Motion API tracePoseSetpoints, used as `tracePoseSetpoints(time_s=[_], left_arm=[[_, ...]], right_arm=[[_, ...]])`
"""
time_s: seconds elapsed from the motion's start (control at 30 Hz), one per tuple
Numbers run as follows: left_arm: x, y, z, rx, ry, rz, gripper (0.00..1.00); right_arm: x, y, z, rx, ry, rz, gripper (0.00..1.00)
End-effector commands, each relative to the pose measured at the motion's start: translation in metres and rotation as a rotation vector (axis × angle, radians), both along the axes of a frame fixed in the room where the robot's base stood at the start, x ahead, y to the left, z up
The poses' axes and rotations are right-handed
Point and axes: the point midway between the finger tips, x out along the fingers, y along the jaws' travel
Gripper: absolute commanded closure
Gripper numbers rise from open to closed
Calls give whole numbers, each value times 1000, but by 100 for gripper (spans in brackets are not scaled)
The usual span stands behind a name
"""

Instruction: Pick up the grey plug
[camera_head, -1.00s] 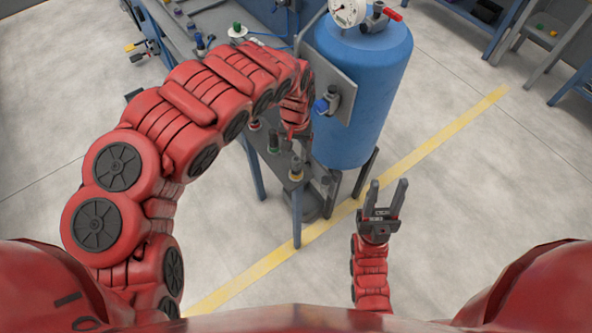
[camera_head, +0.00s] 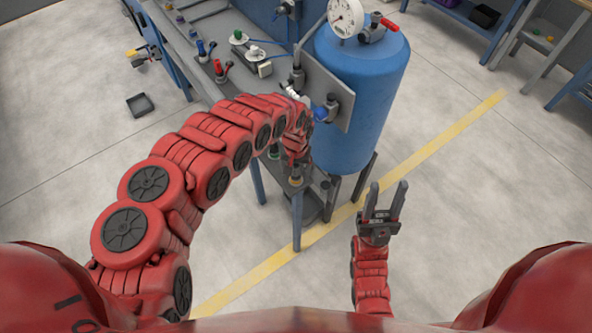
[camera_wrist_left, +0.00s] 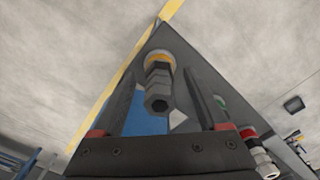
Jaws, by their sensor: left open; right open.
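The grey plug (camera_wrist_left: 158,84) stands in a yellow-orange ring near the pointed corner of the bench top, seen in the left wrist view. It is a hexagonal grey fitting with a dark hole in its end. My left gripper (camera_wrist_left: 160,73) is open, with one finger on each side of the plug and gaps visible between. In the head view my left gripper (camera_head: 296,158) is above the bench's near corner and partly hides the plug there. My right gripper (camera_head: 388,190) is open and empty over the floor at the right.
The grey bench (camera_head: 208,86) carries several other fittings, including a red-ringed one (camera_wrist_left: 248,133) to the right in the left wrist view. A blue tank (camera_head: 358,105) with a gauge and a side plate (camera_head: 328,88) stands close beside my left gripper. The floor (camera_head: 470,200) at right is clear.

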Motion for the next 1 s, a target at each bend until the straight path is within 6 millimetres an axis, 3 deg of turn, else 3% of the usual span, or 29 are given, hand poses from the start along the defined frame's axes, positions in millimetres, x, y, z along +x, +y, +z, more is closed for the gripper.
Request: tracePoseSetpoints(time_s=[0.17, 0.57, 1.0], left_arm=[[0, 0, 0, 0, 0, 0, 27], [0, 0, 0, 0, 1, 0, 99], [0, 0, 0, 0, 2, 0, 100]], right_arm=[[0, 0, 0, 0, 0, 0, 54], [0, 0, 0, 0, 0, 0, 54], [0, 0, 0, 0, 0, 0, 54]])
